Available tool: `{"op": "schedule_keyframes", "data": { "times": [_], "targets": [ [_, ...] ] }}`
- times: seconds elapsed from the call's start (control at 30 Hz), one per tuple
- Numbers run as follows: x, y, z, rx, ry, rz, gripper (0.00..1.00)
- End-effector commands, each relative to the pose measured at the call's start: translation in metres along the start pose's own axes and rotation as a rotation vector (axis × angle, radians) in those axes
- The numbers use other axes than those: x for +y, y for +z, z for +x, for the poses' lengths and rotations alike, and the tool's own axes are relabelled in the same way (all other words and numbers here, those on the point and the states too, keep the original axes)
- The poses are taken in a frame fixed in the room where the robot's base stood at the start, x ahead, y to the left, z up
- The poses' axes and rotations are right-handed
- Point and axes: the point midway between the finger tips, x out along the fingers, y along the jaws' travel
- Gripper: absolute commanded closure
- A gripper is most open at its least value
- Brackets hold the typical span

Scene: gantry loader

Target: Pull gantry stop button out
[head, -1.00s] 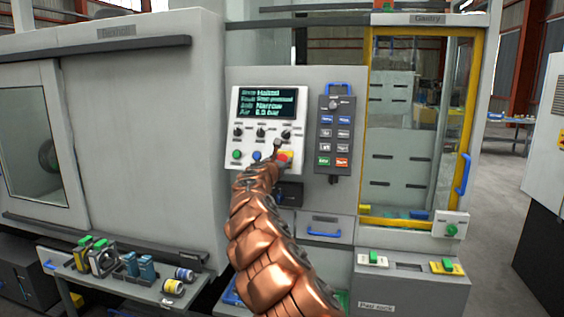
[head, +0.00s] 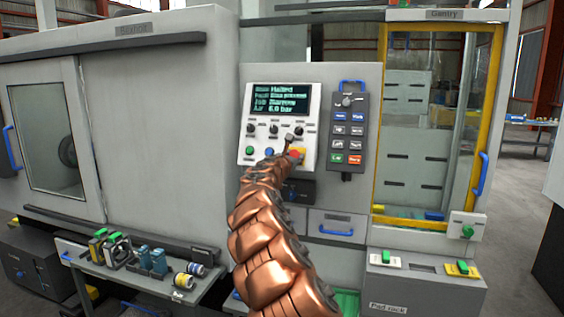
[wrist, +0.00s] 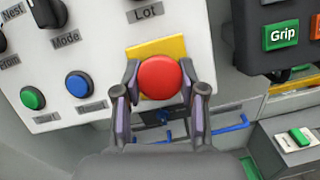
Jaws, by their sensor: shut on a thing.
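The gantry stop button is a round red mushroom button (wrist: 160,78) on a yellow plate (wrist: 157,48) at the lower right corner of a white control panel (head: 282,100). In the wrist view my gripper (wrist: 160,86) has one finger on each side of the red head and is shut on it. In the head view the button (head: 295,154) is partly covered by my gripper (head: 291,150) and copper-coloured arm. The panel's screen (head: 280,100) reads Halted, with a second line that looks like stop pressed. Whether the button is in or out cannot be told.
Green (wrist: 32,98) and blue (wrist: 79,85) buttons sit left of the red one, and black knobs (wrist: 47,12) above. A dark keypad pendant (head: 348,130) hangs to the right. A yellow-framed gantry door (head: 380,120) stands farther right. A bench (head: 135,278) with tools is at lower left.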

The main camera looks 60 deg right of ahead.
Motion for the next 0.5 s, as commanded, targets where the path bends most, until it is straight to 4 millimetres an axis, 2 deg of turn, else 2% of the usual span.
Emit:
{"op": "schedule_keyframes", "data": {
  "times": [0.27, 0.3, 0.5],
  "targets": [
    [-0.0018, 0.0001, 0.0003, 0.0, -0.003, 0.001, 1.0],
    [-0.0016, 0.0001, 0.0002, 0.0, -0.003, 0.001, 0.55],
    [-0.002, 0.0, 0.0004, 0.0, -0.004, 0.001, 0.35]
  ]
}}
